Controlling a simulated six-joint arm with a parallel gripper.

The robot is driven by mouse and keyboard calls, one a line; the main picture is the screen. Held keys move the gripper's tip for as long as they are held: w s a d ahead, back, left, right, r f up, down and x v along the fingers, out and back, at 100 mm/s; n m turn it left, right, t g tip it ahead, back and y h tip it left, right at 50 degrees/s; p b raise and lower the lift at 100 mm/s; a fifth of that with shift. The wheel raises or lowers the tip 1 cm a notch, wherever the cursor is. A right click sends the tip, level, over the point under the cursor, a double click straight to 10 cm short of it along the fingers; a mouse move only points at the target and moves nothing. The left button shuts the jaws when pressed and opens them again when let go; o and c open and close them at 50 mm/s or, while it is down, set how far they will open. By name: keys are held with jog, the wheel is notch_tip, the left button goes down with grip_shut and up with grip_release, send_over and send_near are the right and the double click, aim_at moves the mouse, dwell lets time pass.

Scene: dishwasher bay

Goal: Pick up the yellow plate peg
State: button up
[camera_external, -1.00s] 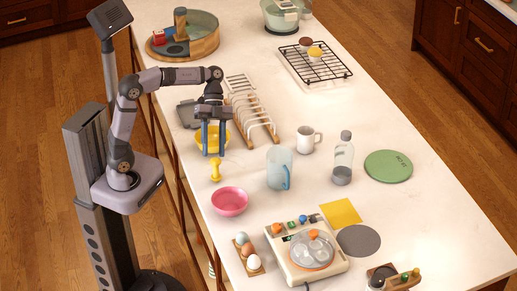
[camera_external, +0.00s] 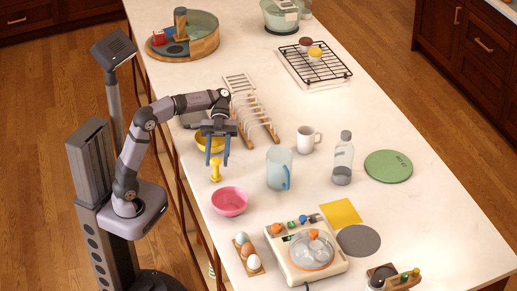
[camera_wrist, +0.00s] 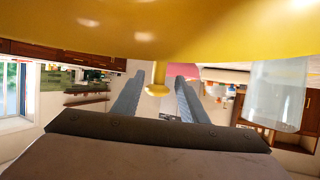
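The yellow plate peg (camera_external: 215,173) stands upright on the counter, between the yellow bowl and the pink bowl. My gripper (camera_external: 217,163) is open, with its two blue-grey fingers apart and pointing toward the peg. In the wrist view, the peg (camera_wrist: 157,78) shows between the fingertips and beyond them, with nothing held. The peg's upper part is partly hidden by the yellow surface at the top of that view. I cannot tell whether a finger touches the peg.
The yellow bowl (camera_external: 203,145) is just behind the gripper. A pink bowl (camera_external: 230,203) stands in front of the peg. A blue pitcher (camera_external: 279,169) and a wooden plate rack (camera_external: 262,128) are to the right.

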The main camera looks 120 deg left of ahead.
aim_at(215, 170)
jog(key=shift+b+x, duration=0.3)
jog(key=shift+x, duration=3.4)
jog(key=shift+s, duration=0.2)
jog(key=shift+c, duration=0.6)
grip_shut()
